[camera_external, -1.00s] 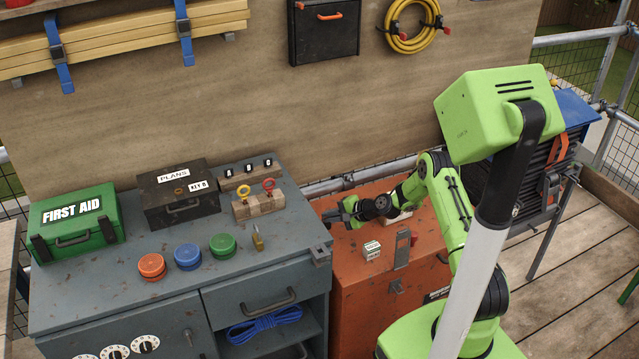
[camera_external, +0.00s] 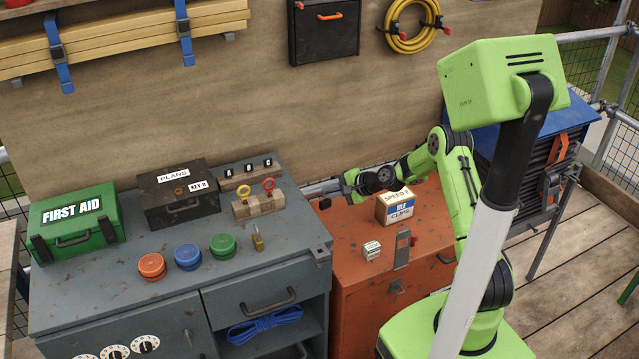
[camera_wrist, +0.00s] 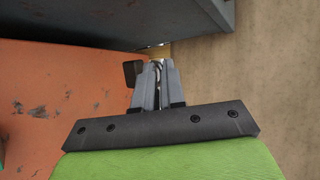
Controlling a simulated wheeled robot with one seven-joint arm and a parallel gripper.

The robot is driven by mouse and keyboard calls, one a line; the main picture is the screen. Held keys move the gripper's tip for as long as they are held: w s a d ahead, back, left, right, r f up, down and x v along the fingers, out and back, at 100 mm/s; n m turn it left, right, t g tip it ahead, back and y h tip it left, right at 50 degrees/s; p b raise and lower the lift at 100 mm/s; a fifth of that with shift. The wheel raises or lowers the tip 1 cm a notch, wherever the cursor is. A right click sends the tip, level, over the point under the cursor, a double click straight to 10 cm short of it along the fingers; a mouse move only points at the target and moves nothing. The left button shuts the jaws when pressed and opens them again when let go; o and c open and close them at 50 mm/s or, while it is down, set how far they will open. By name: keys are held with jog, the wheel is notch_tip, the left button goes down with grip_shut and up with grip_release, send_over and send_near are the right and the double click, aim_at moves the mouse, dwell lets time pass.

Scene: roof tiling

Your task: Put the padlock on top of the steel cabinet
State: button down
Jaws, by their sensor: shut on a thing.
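My gripper (camera_wrist: 158,66) is shut on a small dark block-like thing (camera_wrist: 132,73), apparently a dark padlock, with a curved metal piece between the fingers. In the external view my gripper (camera_external: 340,190) points left above the orange chest, and the dark thing (camera_external: 324,203) hangs at its fingertips, close to the grey cabinet's right edge. The grey steel cabinet (camera_external: 190,268) stands at left. A brass padlock (camera_external: 258,239) stands on its top, near the front right. The cabinet's edge also shows at the top of the wrist view (camera_wrist: 80,22).
The cabinet top also holds a first-aid box (camera_external: 78,222), a dark plans box (camera_external: 178,194), colored discs (camera_external: 187,257) and a wooden block with rings (camera_external: 258,204). The wall is behind.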

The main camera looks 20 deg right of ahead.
jog(key=s+d+r+m+t+h+p, duration=0.1)
jog(key=s+d+r+m+h+p, duration=0.1)
jog(key=s, duration=0.5)
jog(key=s+d+r+m+t+h+p, duration=0.1)
jog(key=s+d+r+m+h+p, duration=0.2)
jog(key=s+d+m+h+p, duration=0.2)
jog(key=s+m+p, duration=0.1)
jog(key=s+p, duration=0.1)
jog(key=p, duration=0.1)
jog(key=shift+s+r+t+h, duration=0.2)
jog(key=shift+r+t+h, duration=0.1)
jog(key=shift+r+t, duration=0.1)
jog(key=shift+a, duration=0.1)
jog(key=w+a+r+n+g+y+p, duration=0.35)
jog(key=a+r+n+y, duration=0.2)
jog(key=a+r, duration=0.55)
jog(key=w+a+r+n+g+y+p, duration=0.2)
jog(key=w+a+r+n+y+p, duration=0.25)
jog(key=a, duration=1.05)
jog(key=a+h+b, duration=0.1)
jog(key=a+b, duration=0.4)
jog(key=a, duration=1.1)
jog(key=f, duration=0.9)
jog(key=shift+s+d+f, duration=0.1)
jog(key=shift+s+f, duration=0.1)
jog(key=shift+s, duration=0.1)
